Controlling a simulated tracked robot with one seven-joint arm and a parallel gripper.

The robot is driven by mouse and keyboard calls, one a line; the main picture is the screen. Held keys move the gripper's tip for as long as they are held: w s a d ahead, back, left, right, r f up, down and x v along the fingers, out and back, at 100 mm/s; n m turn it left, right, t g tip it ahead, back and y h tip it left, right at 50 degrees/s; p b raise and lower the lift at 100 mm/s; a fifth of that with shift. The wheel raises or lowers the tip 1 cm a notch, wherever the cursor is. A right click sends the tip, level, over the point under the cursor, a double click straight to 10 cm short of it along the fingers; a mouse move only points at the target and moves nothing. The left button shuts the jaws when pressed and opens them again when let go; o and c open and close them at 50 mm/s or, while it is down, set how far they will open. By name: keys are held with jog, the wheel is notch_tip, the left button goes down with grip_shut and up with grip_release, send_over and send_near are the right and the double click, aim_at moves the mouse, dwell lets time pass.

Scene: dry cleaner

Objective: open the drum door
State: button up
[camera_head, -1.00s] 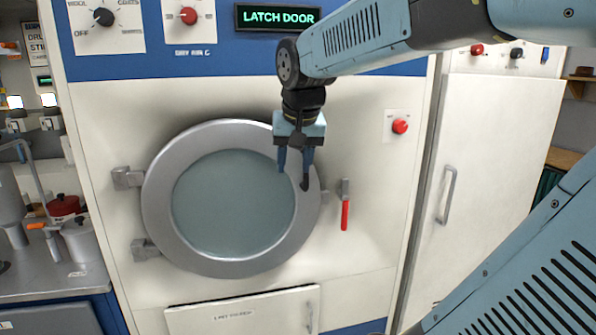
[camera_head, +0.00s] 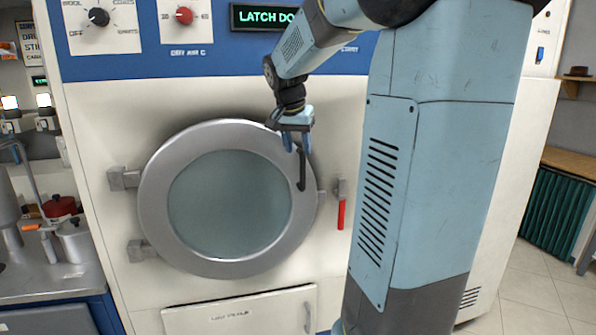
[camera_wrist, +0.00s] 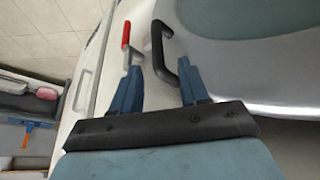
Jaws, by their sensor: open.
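The round drum door (camera_head: 160,220) has a wide grey ring and bluish glass. It looks shut, with hinges on its left. A black bar handle (camera_head: 301,168) stands on the right of the ring; it also shows in the wrist view (camera_wrist: 160,60). The red-gripped latch lever (camera_head: 341,212) hangs down just right of the door, and shows in the wrist view (camera_wrist: 126,36). My gripper (camera_head: 297,143) is open and empty at the handle's upper end. In the wrist view, the handle's near end lies between my fingertips (camera_wrist: 162,84), closer to the right finger; contact is unclear.
A lit sign (camera_head: 265,17) reads "LATCH DO", partly hidden by my arm. A lower panel (camera_head: 240,318) sits below the door. A metal counter (camera_head: 50,278) with pots stands at left. My arm covers the machine's right side. Floor (camera_head: 535,290) shows at right.

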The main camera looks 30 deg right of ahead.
aim_at(301, 163)
jog(key=x, duration=0.9)
jog(key=shift+c, duration=0.2)
jog(key=shift+r, duration=0.1)
grip_shut()
